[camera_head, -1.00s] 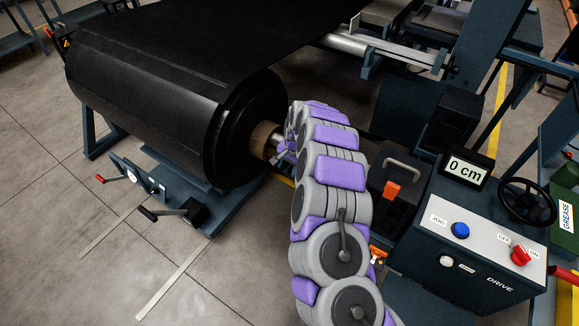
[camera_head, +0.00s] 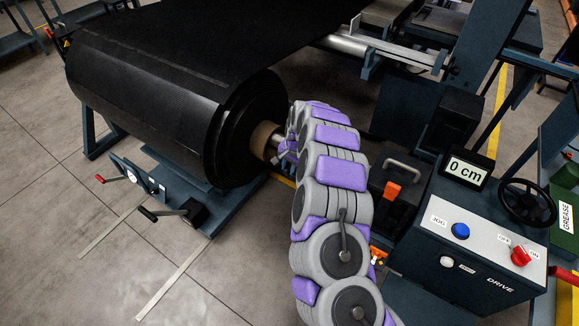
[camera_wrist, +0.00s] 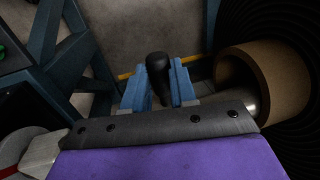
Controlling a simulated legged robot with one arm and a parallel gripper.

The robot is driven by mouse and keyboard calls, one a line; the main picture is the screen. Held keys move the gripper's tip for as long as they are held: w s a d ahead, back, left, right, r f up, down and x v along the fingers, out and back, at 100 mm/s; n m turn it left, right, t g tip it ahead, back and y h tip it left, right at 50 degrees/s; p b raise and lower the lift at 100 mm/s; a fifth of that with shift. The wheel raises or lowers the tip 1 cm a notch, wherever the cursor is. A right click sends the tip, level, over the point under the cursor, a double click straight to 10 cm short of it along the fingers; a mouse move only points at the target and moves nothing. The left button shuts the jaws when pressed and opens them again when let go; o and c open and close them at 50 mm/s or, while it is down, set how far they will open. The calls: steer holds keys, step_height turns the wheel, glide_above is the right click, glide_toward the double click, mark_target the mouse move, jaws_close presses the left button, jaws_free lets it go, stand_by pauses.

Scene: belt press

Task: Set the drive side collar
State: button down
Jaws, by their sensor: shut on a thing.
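My gripper (camera_wrist: 158,92) shows in the wrist view as two blue fingers, shut on an upright black knob (camera_wrist: 158,68). A silver shaft (camera_wrist: 240,92) comes out of the brown core (camera_wrist: 285,85) to the right of it. In the head view the same core (camera_head: 264,140) sits in the end of the black belt roll (camera_head: 145,95). No collar ring can be made out clearly in either view.
The drive console (camera_head: 478,245) stands at the right with a blue button, a red switch and a handwheel (camera_head: 527,202). Its display (camera_head: 464,170) reads 0 cm. A stand with crank handles (camera_head: 165,213) is below the roll.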

steer(key=w+a+p, duration=0.2)
steer(key=w+a, duration=0.3)
steer(key=a, duration=0.3)
steer(key=shift+w+a, duration=0.25)
steer(key=shift+a, duration=0.1)
steer(key=c, duration=1.2)
jaws_free()
steer(key=shift+c, duration=0.2)
steer(key=o, duration=0.3)
steer(key=shift+a, duration=0.3)
steer(key=d+r+p, duration=0.1)
steer(key=r, duration=0.4)
steer(key=s+d+r+p, duration=0.1)
steer(key=r, duration=0.5)
steer(key=r+p, duration=0.1)
steer(key=r, duration=0.4)
steer(key=shift+s+d+r, duration=0.35)
steer(key=shift+d, duration=0.05)
